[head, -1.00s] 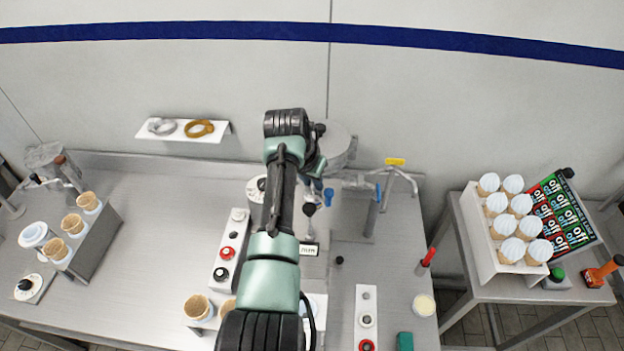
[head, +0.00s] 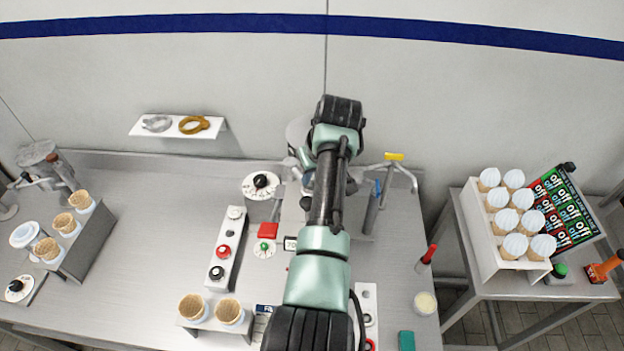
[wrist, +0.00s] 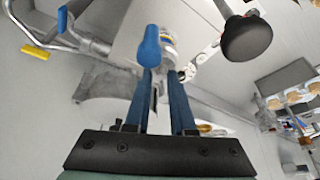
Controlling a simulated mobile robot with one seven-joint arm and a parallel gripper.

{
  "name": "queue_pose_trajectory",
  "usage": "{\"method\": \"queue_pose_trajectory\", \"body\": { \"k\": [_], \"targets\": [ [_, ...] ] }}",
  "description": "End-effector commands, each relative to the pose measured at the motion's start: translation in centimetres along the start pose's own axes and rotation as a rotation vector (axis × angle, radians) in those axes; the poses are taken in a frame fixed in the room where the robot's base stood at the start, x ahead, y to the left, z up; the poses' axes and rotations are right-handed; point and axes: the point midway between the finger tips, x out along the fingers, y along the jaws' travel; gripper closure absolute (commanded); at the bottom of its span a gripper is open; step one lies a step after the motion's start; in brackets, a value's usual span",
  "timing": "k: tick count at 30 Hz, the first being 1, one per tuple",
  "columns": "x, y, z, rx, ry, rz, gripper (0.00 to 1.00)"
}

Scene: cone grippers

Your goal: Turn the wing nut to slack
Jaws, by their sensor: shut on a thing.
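My gripper (wrist: 165,78) shows in the wrist view as two dark blue fingers, nearly parallel and close together. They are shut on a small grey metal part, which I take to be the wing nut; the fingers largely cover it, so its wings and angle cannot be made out. A blue rounded handle (wrist: 150,46) stands just beyond the fingertips, beside a metal fitting (wrist: 168,50) with a coloured band. In the head view my own arm hides the gripper, the wing nut and most of the machine around them.
A black ball knob (wrist: 246,38) on a rod is right of the fingers in the wrist view. A bent metal pipe with a yellow tip (head: 394,156) and a blue-topped post (head: 372,207) stand right of my arm.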

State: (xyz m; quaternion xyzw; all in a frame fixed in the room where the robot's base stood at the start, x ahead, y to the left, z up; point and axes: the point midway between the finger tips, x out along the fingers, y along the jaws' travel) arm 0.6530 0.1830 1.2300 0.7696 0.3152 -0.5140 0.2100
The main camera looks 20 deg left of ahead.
Motion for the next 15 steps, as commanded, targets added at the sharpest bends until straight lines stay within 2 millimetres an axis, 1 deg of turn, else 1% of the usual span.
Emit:
{"method": "queue_pose_trajectory", "body": {
  "k": [1, 15],
  "targets": [
    [0.38, 0.22, 0.13, -0.041, 0.001, -0.015, 1.00],
    [0.57, 0.55, 0.08, -0.440, 0.001, -0.180, 1.00]
  ]
}}
